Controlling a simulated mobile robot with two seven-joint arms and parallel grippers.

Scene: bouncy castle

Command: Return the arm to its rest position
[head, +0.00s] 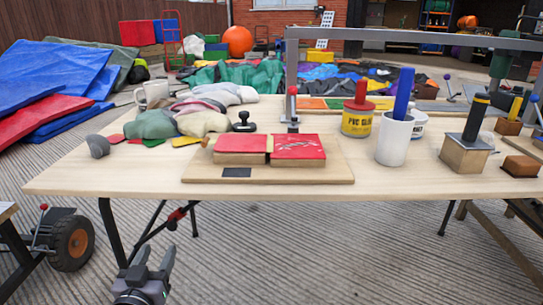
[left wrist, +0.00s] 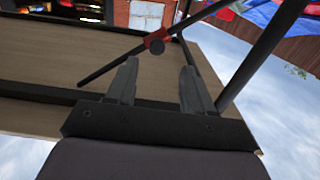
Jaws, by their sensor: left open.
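My left gripper (head: 153,265) is at the bottom of the head view, in front of and below the table's front edge. Its two fingers point up and stand apart with nothing between them. In the left wrist view the same open fingers (left wrist: 158,88) show, with the table's underside and its dark folding legs behind them. My right gripper is in neither view.
The wooden table (head: 290,210) spans the view. On it are a board (head: 335,168) with red-topped blocks (head: 298,147), a white cup (head: 394,140), a yellow can (head: 357,120) and cloths (head: 150,124). A wheeled cart (head: 72,242) stands at the lower left.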

